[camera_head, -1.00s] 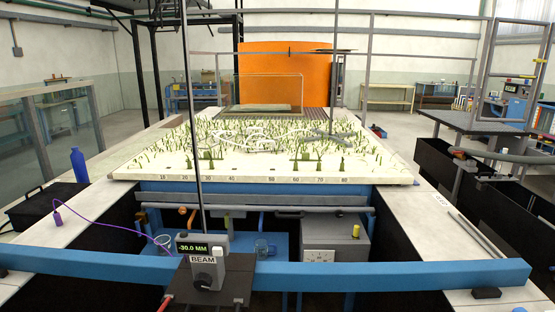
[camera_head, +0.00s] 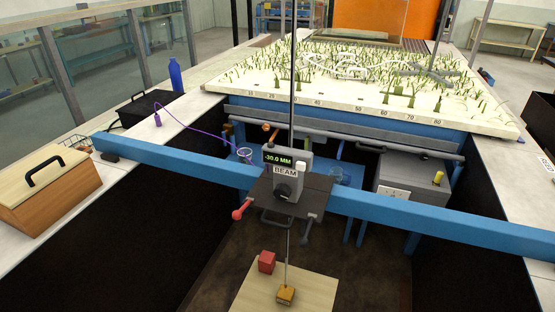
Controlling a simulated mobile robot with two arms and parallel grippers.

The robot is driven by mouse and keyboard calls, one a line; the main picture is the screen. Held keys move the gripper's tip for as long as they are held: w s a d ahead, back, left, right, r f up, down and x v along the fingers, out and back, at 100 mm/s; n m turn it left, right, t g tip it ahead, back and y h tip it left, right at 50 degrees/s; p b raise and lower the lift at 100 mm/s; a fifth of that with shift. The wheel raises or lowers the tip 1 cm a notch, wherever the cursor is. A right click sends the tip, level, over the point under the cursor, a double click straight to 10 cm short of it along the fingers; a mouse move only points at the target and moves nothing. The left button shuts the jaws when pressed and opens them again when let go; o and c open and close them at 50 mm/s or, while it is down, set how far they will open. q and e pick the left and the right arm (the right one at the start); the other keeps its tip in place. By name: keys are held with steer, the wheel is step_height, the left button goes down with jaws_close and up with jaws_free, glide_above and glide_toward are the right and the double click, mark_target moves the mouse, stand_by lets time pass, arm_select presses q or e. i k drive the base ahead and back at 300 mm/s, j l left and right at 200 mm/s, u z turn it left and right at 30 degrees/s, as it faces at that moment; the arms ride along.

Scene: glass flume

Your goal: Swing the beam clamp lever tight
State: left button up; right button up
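The blue beam (camera_head: 400,208) spans the flume from left to right. A dark carriage plate (camera_head: 313,186) sits on its middle, carrying a grey unit marked BEAM (camera_head: 286,172) with a display reading -30.0 MM and a black knob. A lever with a red knob (camera_head: 241,212) sticks out at the carriage's front left. A second, dark grey lever (camera_head: 309,228) hangs at its front right. I cannot tell from the picture which one is the beam clamp lever or how tight it is. Neither of my grippers is in view.
A wooden box with a black handle (camera_head: 48,186) stands at the left by the beam's end. Below the carriage, a pale board (camera_head: 262,292) holds a red block (camera_head: 267,261) and a small orange block (camera_head: 285,295). A blue bottle (camera_head: 176,76) and purple cable (camera_head: 192,128) are behind.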

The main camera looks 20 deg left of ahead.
mark_target(237, 215)
steer(key=k+j, duration=0.3)
steer(key=j, duration=0.15)
steer(key=k+j, duration=0.25)
steer(key=j, duration=0.25)
steer(key=k+j, duration=0.3)
steer(key=j, duration=0.15)
steer(key=z, duration=0.05)
